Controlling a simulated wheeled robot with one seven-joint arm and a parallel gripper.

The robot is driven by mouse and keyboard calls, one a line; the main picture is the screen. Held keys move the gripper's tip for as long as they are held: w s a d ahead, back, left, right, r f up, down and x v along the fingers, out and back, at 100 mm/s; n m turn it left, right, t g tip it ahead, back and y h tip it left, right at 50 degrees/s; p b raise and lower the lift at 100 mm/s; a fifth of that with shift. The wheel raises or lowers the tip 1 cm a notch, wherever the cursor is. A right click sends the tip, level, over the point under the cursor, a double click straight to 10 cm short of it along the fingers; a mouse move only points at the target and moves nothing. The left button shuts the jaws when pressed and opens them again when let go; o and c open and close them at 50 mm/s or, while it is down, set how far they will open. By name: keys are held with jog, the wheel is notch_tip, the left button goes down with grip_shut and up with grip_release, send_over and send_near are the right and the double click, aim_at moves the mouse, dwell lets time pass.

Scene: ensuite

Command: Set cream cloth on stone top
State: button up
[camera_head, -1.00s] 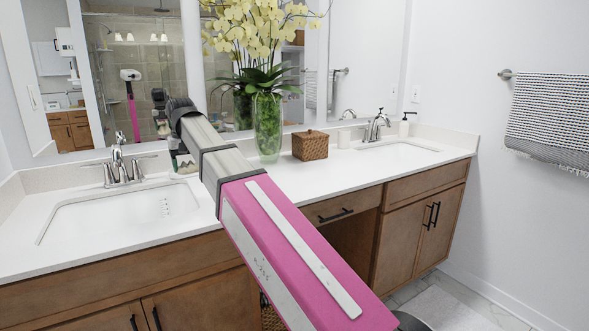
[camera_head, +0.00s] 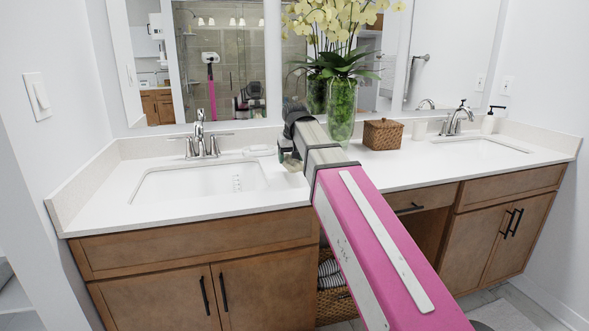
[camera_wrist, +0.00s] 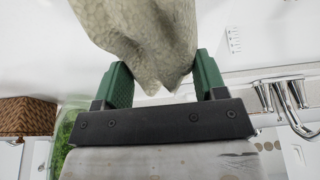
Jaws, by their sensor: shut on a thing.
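The cream cloth (camera_wrist: 140,40) hangs bunched between the green finger pads of my gripper (camera_wrist: 162,78) in the wrist view. My gripper is shut on it, and the cloth's upper part runs out of the frame. In the head view my gripper (camera_head: 289,157) is near the right end of the left sink, over or close to the counter; the cloth is mostly hidden there by my arm. The white stone top (camera_head: 103,206) runs along the wall under the mirrors. I cannot tell whether the cloth touches it.
The left sink (camera_head: 200,181) and its faucet (camera_head: 201,140) are left of my gripper. A glass vase (camera_head: 341,115) of orchids and a woven box (camera_head: 383,134) stand right of it. A small white item (camera_head: 258,150) lies behind the sink. The counter's left end is clear.

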aim_at(293, 176)
jog(key=shift+w+d+f, duration=0.35)
jog(key=shift+f, duration=2)
jog(key=shift+f, duration=0.1)
jog(key=o, duration=1.2)
jog(key=v, duration=1.2)
